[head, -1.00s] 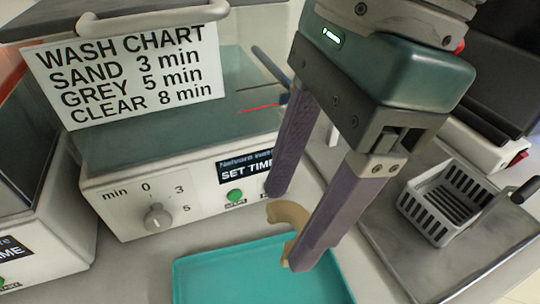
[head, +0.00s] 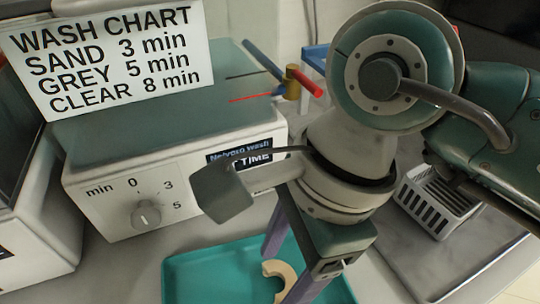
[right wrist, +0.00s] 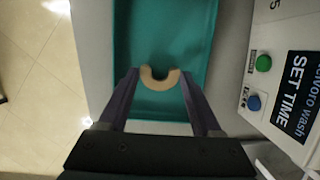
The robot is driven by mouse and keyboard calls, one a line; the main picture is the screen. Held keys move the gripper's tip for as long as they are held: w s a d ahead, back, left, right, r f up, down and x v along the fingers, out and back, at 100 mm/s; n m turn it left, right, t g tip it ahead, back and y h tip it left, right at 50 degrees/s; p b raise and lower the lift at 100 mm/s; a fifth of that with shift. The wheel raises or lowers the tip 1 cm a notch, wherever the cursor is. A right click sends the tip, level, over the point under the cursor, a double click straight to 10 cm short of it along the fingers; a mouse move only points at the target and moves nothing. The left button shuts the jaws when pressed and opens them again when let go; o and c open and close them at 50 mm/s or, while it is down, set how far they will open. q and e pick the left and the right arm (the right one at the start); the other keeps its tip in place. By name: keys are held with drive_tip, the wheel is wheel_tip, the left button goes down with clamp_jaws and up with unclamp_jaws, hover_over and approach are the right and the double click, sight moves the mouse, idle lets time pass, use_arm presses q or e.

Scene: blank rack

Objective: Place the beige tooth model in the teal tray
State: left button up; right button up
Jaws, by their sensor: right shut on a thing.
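The beige tooth model (head: 284,272) is a small arch held between the fingers of my right gripper (right wrist: 160,78). In the right wrist view the model (right wrist: 158,84) spans between the two fingertips, with the teal tray (right wrist: 205,28) behind it. In the head view the teal tray (head: 205,275) lies on the bench, and the model appears inside its outline. I cannot tell whether the model touches the tray floor. My right wrist hides part of the tray and fingers in the head view. My left gripper is not in view.
A wash unit (head: 100,185) with a dial (head: 146,214) stands behind and left of the tray, with a wash chart (head: 105,55) on it. A grey basket (head: 432,205) sits on a metal surface at the right.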

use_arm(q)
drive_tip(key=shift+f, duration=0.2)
use_arm(e)
drive_tip(key=shift+f, duration=0.15)
drive_tip(key=o, duration=1.1)
drive_tip(key=shift+c, duration=0.2)
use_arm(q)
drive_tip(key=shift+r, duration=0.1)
